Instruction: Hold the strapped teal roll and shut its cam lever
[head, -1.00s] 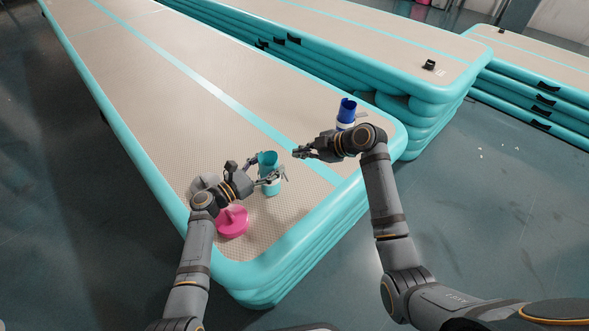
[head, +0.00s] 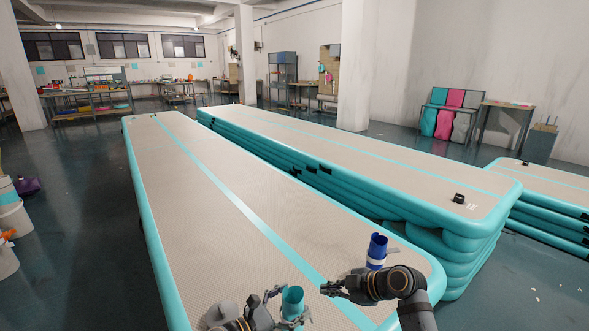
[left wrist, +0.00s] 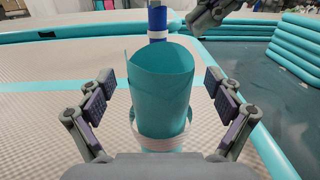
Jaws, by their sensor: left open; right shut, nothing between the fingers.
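The teal roll (head: 292,302) stands upright on the beige track at the bottom of the head view. In the left wrist view the roll (left wrist: 160,95) is centred, with a pale strap (left wrist: 160,143) around its lower part. My left gripper (left wrist: 160,88) is open, one finger on each side of the roll, with gaps between pads and roll. It also shows at the bottom of the head view (head: 287,308). My right gripper (head: 328,288) is shut and empty, just right of the roll. I cannot make out the cam lever clearly now.
A blue roll with a white band (head: 376,250) stands behind my right gripper. The inflatable track (head: 190,205) is mostly clear farther back. A stacked track (head: 350,165) lies to its right, with a small black object (head: 458,198) on top.

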